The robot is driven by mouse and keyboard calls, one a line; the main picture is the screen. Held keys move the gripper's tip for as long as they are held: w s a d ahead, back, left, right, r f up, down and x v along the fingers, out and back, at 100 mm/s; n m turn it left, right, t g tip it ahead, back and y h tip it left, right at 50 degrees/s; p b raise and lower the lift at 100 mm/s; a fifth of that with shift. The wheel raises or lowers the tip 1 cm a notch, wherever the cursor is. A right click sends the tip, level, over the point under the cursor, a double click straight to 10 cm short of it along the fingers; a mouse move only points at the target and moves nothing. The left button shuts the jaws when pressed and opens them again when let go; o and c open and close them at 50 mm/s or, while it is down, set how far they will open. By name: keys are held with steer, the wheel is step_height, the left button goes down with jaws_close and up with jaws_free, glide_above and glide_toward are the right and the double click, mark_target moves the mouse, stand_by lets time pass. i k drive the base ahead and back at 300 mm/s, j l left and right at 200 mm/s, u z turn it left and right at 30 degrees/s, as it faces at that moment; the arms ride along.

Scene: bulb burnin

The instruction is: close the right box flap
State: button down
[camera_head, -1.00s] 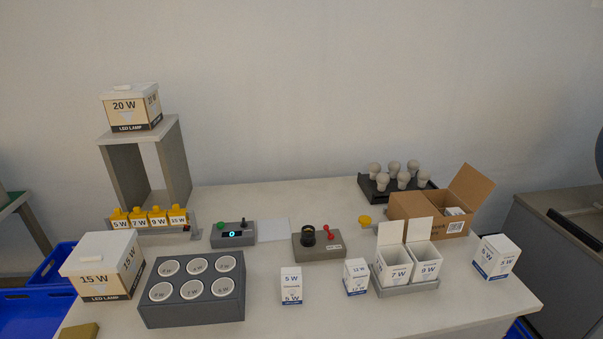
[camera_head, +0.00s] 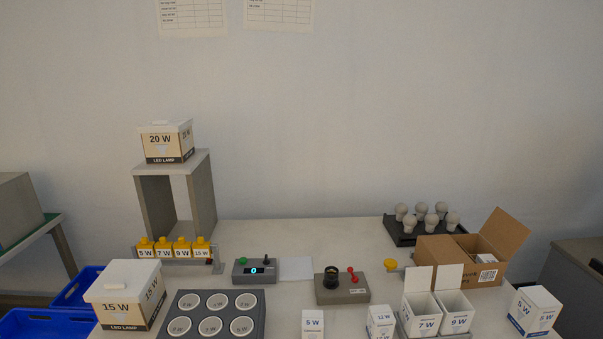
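A brown cardboard box (camera_head: 447,265) stands at the right rear of the table. Its right flap (camera_head: 506,232) is raised and leans outward to the right. Some white contents show inside the box, and a barcode label is on its front right. In front of it, two white cartons marked 7 W (camera_head: 423,317) and 9 W (camera_head: 456,314) stand side by side in a grey tray with their back flaps upright. My gripper is not in the head camera view.
A black tray of several bulbs (camera_head: 401,238) sits behind the cardboard box. A white carton (camera_head: 533,311) stands to its front right. A yellow button (camera_head: 390,264) and a grey device with a red lever (camera_head: 341,288) are to its left. The table's middle rear is clear.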

mark_target(502, 231)
steer(key=i+l, duration=0.1)
steer(key=l, duration=0.2)
steer(key=i+l, duration=0.1)
steer(key=l, duration=0.25)
steer(key=i+l+u, duration=0.1)
steer(key=l+u, duration=0.2)
steer(key=l, duration=1)
steer(key=l+u, duration=0.35)
steer(key=l, duration=1)
steer(key=k+l+u, duration=0.1)
steer(key=l, duration=0.3)
steer(key=k+l+u, duration=0.1)
steer(key=l, duration=0.3)
steer(key=k+l+u, duration=0.1)
steer(key=l, duration=0.3)
steer(key=k+l+u, duration=0.1)
steer(key=l, duration=0.3)
steer(key=k+l+u, duration=0.25)
steer(key=k+l, duration=0.15)
steer(key=l, duration=0.3)
steer(key=k+l, duration=0.1)
steer(key=l, duration=0.3)
steer(key=k+l+u, duration=0.15)
steer(key=l, duration=0.7)
steer(key=k+l+u, duration=0.1)
steer(key=l, duration=0.3)
steer(key=k, duration=0.05)
